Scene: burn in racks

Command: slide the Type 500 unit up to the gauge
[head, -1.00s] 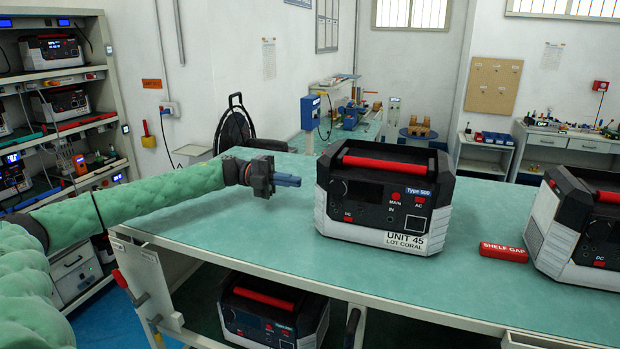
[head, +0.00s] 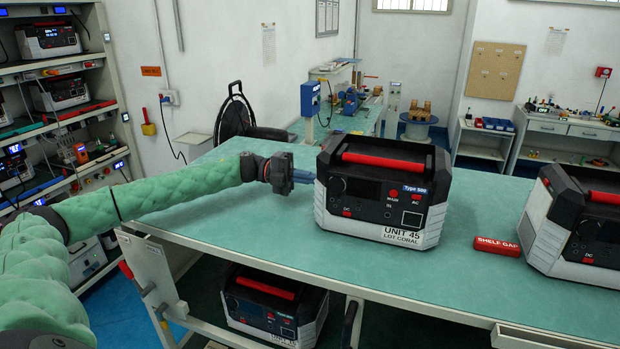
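The Type 500 unit (head: 383,190), black and light grey with a red handle and the label "UNIT 45 LOT CORAL", stands upright on the green tabletop. The red gauge (head: 497,246), marked "SHELF GAP", lies on the table to its right, with a gap of bare tabletop between them. My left gripper (head: 304,178) is at the unit's left side, its blue fingers pointing at it. The fingertips appear at or very near the unit's side; I cannot tell whether they touch or how far apart the fingers are. My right gripper is not in view.
Another black and grey unit (head: 576,225) stands just right of the gauge. One more unit (head: 272,306) sits below the tabletop. A rack (head: 105,75) with several units stands at the left. The green tabletop (head: 385,290) is clear in front of the unit.

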